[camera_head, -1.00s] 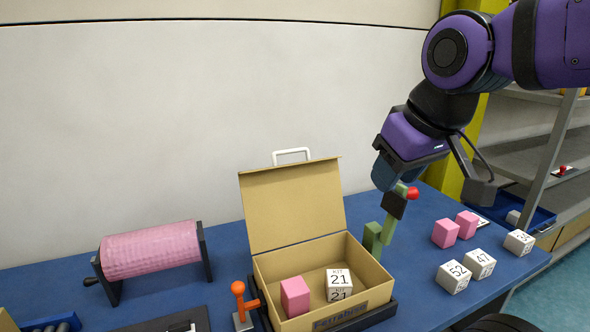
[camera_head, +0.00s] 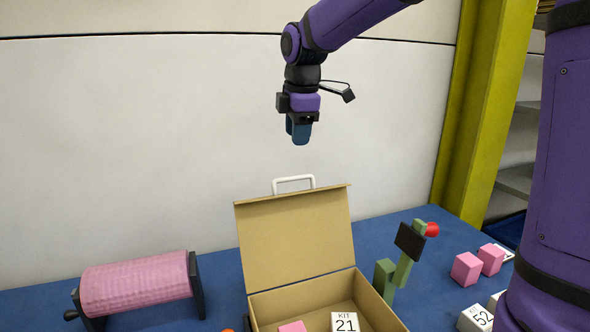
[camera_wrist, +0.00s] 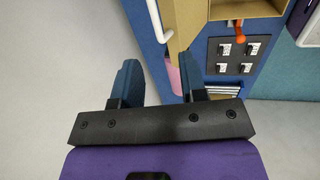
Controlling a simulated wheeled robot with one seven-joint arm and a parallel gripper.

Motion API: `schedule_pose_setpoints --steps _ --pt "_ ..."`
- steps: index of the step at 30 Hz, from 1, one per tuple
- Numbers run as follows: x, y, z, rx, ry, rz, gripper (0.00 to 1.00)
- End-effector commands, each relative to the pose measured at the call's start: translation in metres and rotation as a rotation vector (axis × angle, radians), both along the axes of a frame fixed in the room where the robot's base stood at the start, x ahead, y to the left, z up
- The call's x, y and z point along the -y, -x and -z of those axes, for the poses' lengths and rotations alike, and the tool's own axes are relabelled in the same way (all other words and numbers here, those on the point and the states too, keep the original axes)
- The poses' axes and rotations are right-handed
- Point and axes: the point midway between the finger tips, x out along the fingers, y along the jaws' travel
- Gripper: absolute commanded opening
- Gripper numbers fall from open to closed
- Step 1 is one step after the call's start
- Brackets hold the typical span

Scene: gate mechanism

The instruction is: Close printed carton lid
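The printed carton (camera_head: 375,290) stands on the blue table with its lid (camera_head: 295,235) raised nearly upright at the back. A white handle (camera_head: 294,179) sits on the lid's top edge. Inside are a pink block (camera_head: 292,327) and a white KIT 21 cube (camera_head: 345,322); the carton's front is cut off below. My gripper (camera_head: 299,132) hangs in the air above the handle, touching nothing. In the wrist view my gripper's fingers (camera_wrist: 160,75) are apart with nothing between them. The handle (camera_wrist: 156,20) and tan lid edge (camera_wrist: 180,28) lie just beyond them.
A pink roller (camera_head: 138,285) stands at left. Right of the carton is a green lever post (camera_head: 403,268) with a red knob (camera_head: 432,229). Pink blocks (camera_head: 467,268) and numbered cubes sit further right. A pale wall is behind.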

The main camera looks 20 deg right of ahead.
Motion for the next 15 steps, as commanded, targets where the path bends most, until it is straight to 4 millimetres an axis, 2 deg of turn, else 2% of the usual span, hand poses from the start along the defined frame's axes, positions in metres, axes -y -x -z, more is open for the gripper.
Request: schedule_pose_setpoints --steps 8,15 --pt "-0.003 -0.011 0.014 -0.009 0.010 -0.046 0.39" --pt "-0.003 -0.018 0.052 -0.010 0.011 -0.044 0.39"
